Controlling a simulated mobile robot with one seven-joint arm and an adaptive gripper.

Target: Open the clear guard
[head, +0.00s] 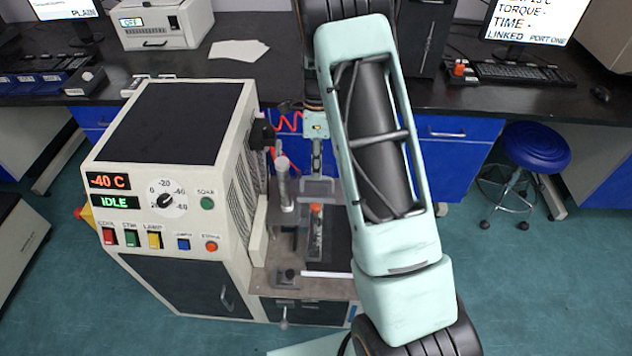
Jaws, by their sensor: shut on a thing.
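The clear guard (317,187) shows as a pale, see-through frame over the work area on the right side of the cream machine (215,135). My gripper (316,167) is small in the view and points down from my wrist, left of my large pale-green arm link. Its narrow fingers are shut at the guard's upper edge. The exact contact is too small to make out. Behind and below the guard stand a grey cylinder post (283,185) and an orange-tipped part (316,210). My arm link hides the area to the right of the guard.
The machine's front panel (150,205) reads -40 C and IDLE, with a dial and several coloured buttons. A dark bench (480,95) with screens and a keyboard runs along the back. A blue stool (535,147) stands at right on open green floor.

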